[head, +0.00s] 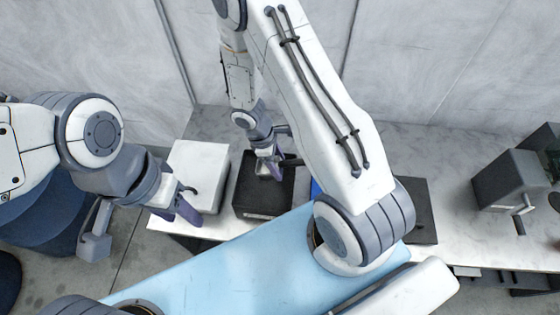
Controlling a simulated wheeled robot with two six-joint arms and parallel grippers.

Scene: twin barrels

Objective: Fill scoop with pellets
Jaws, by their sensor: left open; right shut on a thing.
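My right gripper (268,170) points down over a black open box (262,212) on the counter. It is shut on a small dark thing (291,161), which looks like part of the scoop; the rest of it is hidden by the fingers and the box. I cannot make out pellets in the dark inside of the box. My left gripper (183,211) is open and empty, with purple fingertips, in front of a white box and left of the black box.
The white box (205,160) stands left of the black box. A blue thing (315,188) shows partly behind my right arm. Another dark box (420,212) is half hidden on the right. A grey machine with a crank (505,182) stands at the far right of the pale counter (450,175).

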